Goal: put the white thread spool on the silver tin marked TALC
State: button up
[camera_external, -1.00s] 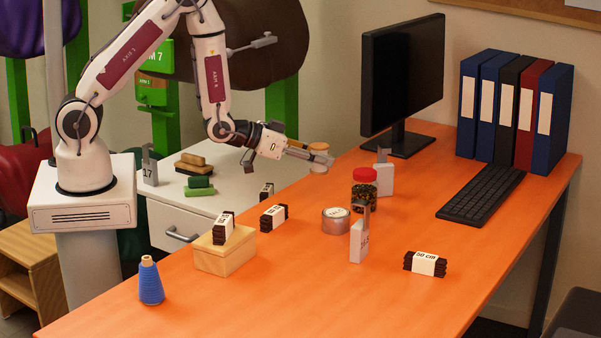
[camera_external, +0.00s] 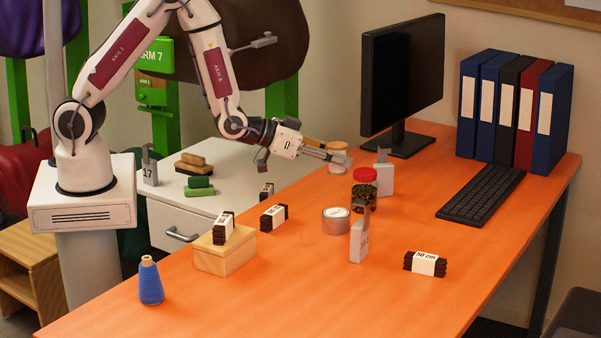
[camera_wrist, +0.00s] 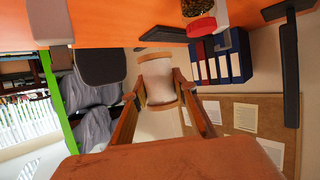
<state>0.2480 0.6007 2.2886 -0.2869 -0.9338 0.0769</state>
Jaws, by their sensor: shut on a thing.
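The white thread spool (camera_external: 339,158), with wood-coloured ends, is held by my gripper (camera_external: 330,155) above the far part of the table, near the monitor. In the wrist view the spool (camera_wrist: 157,82) sits between the two brown fingers (camera_wrist: 158,100), which are shut on it. The silver tin (camera_external: 336,225) stands on the orange table, nearer the camera than the spool and below it in the picture. Its lid carries a label too small to read. Nothing lies on top of the tin.
A red-lidded jar (camera_external: 364,188) stands close behind the tin. Grey-white hooked blocks stand in front (camera_external: 359,240) and behind (camera_external: 384,176). The monitor (camera_external: 402,75) rises beyond the spool.

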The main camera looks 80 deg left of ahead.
send_over(336, 212)
jog(key=shift+d+f, duration=0.15)
jog(key=shift+f, duration=2.75)
jog(key=shift+f, duration=2.1)
jog(key=shift+f, duration=0.15)
jog(key=o, duration=1.1)
jog(key=shift+r, duration=0.2)
jog(key=shift+v, duration=3.7)
